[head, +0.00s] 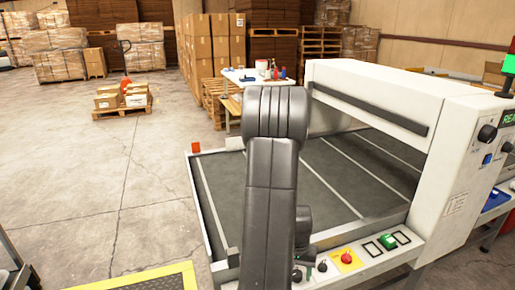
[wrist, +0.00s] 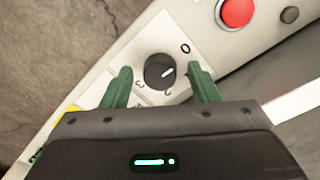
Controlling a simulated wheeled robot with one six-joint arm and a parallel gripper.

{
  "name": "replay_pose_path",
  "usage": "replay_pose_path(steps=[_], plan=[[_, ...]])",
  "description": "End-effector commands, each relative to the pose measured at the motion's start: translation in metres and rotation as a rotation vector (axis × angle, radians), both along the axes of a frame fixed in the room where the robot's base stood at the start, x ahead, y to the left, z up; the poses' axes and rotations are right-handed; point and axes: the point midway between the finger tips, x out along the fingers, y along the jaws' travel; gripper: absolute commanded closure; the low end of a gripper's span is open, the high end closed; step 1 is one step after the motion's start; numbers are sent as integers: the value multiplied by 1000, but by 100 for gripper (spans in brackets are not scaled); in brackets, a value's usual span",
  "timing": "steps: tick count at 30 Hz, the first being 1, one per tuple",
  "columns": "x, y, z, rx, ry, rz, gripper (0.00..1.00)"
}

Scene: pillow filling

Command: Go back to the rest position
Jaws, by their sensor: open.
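My gripper (wrist: 160,82) is open in the wrist view, with its two green fingers apart on either side of a black rotary knob (wrist: 159,71). The knob has a white pointer line and sits on a light panel (wrist: 130,50) with marks around it. I cannot tell how far the fingertips are from the panel.
A large white machine (head: 385,90) with a dark flat bed (head: 328,170) fills the right. Its front panel carries a red button on yellow (head: 347,257) and a green switch (head: 387,241). A red button (wrist: 237,11) shows near the knob. Open concrete floor (head: 100,170) lies left.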

Motion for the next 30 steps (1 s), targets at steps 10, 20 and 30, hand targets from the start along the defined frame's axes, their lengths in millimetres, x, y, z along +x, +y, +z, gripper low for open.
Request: replay_pose_path(steps=[10, 20, 30], plan=[[1, 0, 2, 0, 0, -284, 45], [1, 0, 2, 0, 2, -553, 45], [3, 1, 17, 1, -1, -600, 45]])
